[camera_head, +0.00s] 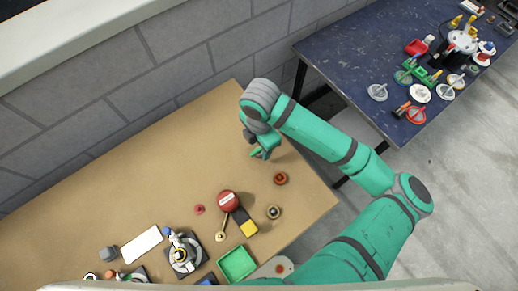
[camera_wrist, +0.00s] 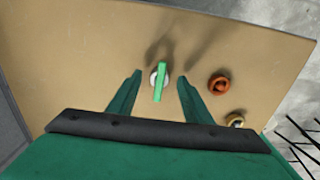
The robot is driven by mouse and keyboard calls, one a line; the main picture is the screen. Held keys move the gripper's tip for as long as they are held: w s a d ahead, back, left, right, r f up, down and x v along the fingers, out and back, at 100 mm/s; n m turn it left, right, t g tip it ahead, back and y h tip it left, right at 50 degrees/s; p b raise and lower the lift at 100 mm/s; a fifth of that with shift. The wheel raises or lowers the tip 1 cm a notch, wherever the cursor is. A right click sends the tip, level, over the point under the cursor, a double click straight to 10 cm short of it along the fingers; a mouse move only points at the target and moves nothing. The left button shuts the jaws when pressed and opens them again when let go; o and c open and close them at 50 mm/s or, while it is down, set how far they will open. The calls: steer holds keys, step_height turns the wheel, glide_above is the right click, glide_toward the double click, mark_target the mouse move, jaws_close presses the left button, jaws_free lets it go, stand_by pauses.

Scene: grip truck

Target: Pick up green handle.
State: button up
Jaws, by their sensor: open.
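The green handle (camera_wrist: 160,80) is a narrow green bar on a round whitish base (camera_wrist: 153,78), seen from above in the wrist view. My gripper (camera_wrist: 158,88) is open, with one finger on each side of the handle and clear gaps to it. I cannot tell the exact height of the fingertips over the handle. In the head view my gripper (camera_head: 262,152) is over the brown table (camera_head: 130,180), and a small green piece shows at its left side; the handle is mostly hidden there.
An orange-brown round part (camera_wrist: 219,83) sits right of the right finger, and it also shows in the head view (camera_head: 280,178). A red round part (camera_head: 228,201), a green tray (camera_head: 237,263) and a white plate (camera_head: 141,245) lie nearer. A dark table (camera_head: 350,60) with many parts stands right.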

steer(key=shift+f, duration=0.85)
jaws_close()
steer(key=shift+r, duration=0.1)
